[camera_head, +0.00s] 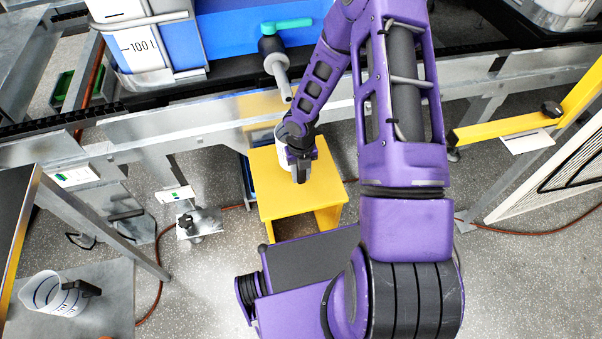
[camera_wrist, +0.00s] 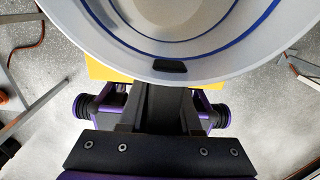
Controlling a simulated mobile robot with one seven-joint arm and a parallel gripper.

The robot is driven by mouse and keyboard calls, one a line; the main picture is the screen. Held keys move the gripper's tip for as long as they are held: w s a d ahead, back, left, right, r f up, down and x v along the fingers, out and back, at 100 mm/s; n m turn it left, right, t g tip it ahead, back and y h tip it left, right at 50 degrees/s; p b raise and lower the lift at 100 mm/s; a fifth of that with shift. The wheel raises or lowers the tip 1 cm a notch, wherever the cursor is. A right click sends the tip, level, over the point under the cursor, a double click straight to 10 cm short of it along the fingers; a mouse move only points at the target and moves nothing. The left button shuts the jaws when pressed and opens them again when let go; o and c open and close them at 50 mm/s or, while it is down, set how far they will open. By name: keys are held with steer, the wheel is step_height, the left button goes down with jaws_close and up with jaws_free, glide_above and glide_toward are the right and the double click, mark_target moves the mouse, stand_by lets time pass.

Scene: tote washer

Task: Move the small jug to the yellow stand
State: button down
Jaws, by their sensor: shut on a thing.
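A white jug (camera_head: 281,148), the one in my gripper, is over the far part of the yellow stand (camera_head: 320,190) in the head view, mostly hidden by my arm. In the wrist view the white jug (camera_wrist: 80,40) fills the top, open mouth toward the camera, with blue lines inside. My gripper (camera_head: 299,165) is shut on the jug's dark handle at its near side; the fingers (camera_wrist: 165,85) reach it below the rim. The yellow stand (camera_wrist: 98,70) shows behind the jug. I cannot tell whether the jug's base touches the stand top.
Another white jug (camera_head: 55,293) with a black handle stands at the lower left. A valve with a teal lever (camera_head: 287,25) and a grey spout (camera_head: 279,75) hang just above the held jug. A metal rail (camera_head: 180,128) runs behind the stand. A yellow bar (camera_head: 505,128) is at right.

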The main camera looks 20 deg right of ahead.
mark_target(301, 182)
steer(key=shift+f, duration=0.1)
steer(key=shift+f, duration=0.4)
steer(key=shift+f+b, duration=0.1)
steer(key=shift+b, duration=0.2)
steer(key=shift+f+b, duration=0.3)
steer(key=shift+f, duration=0.3)
stand_by(0.3)
steer(key=shift+f, duration=0.65)
steer(key=shift+f, duration=0.1)
stand_by(0.4)
steer(key=c, duration=0.5)
jaws_free()
